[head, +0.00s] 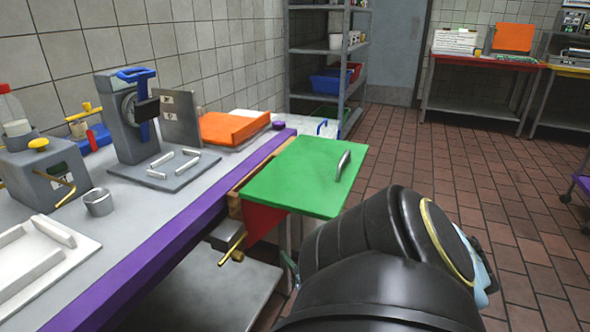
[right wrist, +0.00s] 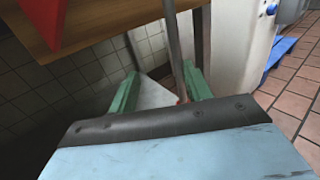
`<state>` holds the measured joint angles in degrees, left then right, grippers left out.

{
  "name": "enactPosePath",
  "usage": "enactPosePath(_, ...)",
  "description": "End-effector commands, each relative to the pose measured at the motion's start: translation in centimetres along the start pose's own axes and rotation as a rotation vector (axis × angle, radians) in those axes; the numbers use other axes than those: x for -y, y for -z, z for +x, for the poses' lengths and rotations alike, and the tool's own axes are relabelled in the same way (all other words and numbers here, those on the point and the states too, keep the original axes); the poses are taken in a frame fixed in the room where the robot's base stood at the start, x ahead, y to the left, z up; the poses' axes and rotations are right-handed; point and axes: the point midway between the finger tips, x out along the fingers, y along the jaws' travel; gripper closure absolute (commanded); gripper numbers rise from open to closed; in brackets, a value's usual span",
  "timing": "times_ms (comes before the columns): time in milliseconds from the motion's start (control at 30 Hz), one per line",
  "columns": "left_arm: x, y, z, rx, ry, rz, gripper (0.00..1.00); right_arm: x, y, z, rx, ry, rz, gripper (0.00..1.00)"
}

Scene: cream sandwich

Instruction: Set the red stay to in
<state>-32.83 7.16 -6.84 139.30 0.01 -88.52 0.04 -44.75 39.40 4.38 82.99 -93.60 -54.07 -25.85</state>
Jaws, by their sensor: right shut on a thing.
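The red stay (head: 263,219) looks like a red panel under the green flap (head: 302,177), against the wooden edge at the counter's end. In the right wrist view a red panel (right wrist: 42,22) shows at the upper left, against wood. My right gripper (right wrist: 160,93) has its two green fingers below and to the right of that panel, apart from it. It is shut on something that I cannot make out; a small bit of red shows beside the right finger. In the head view my black right arm hides most of this gripper. My left gripper is not in view.
The green flap has a grey handle (head: 342,165) and lies level at the counter's end. A brass handle (head: 232,249) sticks out below the purple counter edge (head: 190,223). A grey lower shelf (head: 205,290) lies underneath. The tiled floor to the right is open.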

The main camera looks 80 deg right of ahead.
Motion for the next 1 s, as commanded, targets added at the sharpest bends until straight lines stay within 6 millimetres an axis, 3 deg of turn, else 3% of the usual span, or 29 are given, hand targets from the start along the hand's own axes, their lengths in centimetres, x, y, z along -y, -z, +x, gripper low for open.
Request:
enactPosePath(33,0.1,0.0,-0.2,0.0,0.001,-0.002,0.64,-1.1,0.0,-0.4,-0.006,-0.024,0.009,0.69)
enactPosePath(1000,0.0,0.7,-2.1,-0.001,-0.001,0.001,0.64,0.0,-0.1,-7.3,-0.005,-0.01,0.005,0.69)
